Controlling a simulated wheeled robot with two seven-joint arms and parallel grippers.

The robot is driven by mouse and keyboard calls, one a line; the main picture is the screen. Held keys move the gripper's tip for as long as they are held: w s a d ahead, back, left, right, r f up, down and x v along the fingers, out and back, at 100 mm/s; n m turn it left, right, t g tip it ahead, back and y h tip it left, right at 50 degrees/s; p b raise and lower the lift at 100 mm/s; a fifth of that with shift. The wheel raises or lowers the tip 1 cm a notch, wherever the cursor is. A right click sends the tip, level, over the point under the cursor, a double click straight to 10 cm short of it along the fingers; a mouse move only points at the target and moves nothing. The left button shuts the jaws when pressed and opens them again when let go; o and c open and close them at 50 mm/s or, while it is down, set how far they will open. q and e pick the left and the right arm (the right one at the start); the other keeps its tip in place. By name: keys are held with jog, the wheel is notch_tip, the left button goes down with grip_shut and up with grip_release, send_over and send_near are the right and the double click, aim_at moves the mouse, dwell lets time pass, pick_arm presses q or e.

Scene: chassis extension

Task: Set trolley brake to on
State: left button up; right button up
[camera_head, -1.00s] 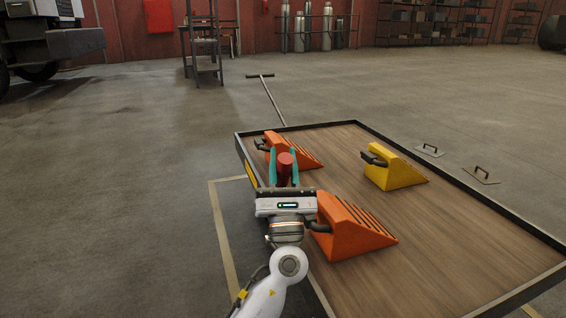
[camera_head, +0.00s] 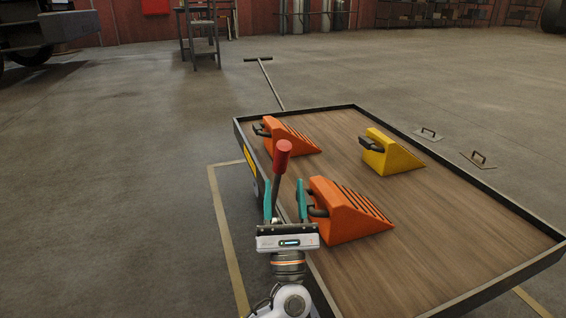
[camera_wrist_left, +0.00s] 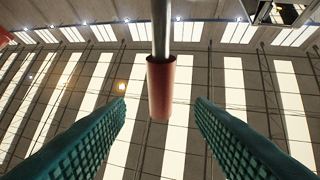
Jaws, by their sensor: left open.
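The brake lever, with a red grip (camera_head: 282,149) on a dark shaft (camera_head: 277,183), rises at the left edge of the trolley (camera_head: 425,262). It leans slightly right in the head view. My left gripper (camera_head: 284,190) is open, with its teal fingers low beside the shaft and the red grip above the fingertips. In the left wrist view, the red grip (camera_wrist_left: 160,92) and bright metal shaft (camera_wrist_left: 161,28) appear between the spread fingers (camera_wrist_left: 161,103), with gaps on both sides. The lever's base is hidden. My right gripper is not in view.
On the trolley stand two orange wheel chocks, one near (camera_head: 346,212) and one far (camera_head: 289,138), and a yellow chock (camera_head: 391,154). The near orange chock is close to my left gripper. A T-shaped tow handle (camera_head: 268,80) extends behind. Floor left of the trolley is clear.

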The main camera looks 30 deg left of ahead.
pick_arm(q)
jog(key=shift+v, duration=1.7)
